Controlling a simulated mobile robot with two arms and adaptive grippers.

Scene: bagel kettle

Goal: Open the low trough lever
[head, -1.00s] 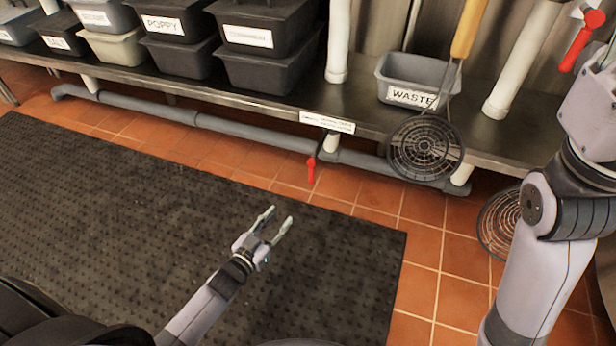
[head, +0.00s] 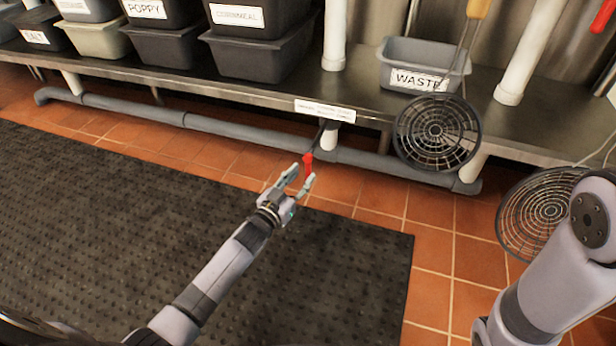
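The low trough lever (head: 308,161) is a small red handle hanging below the grey pipe (head: 240,133), under the white label strip (head: 324,110) on the shelf edge. My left gripper (head: 301,179) is open, and its two fingertips reach up to the lever's lower part. The red handle shows between or just behind the fingertips; I cannot tell whether they touch it. My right arm (head: 560,270) is at the right edge, and its gripper is out of the picture.
A metal shelf above the pipe holds dark tubs (head: 255,52) and a grey WASTE bin (head: 424,68). Wire skimmers (head: 437,134) hang at the right. A black rubber mat (head: 130,230) covers the floor, with bare orange tiles (head: 430,290) at the right.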

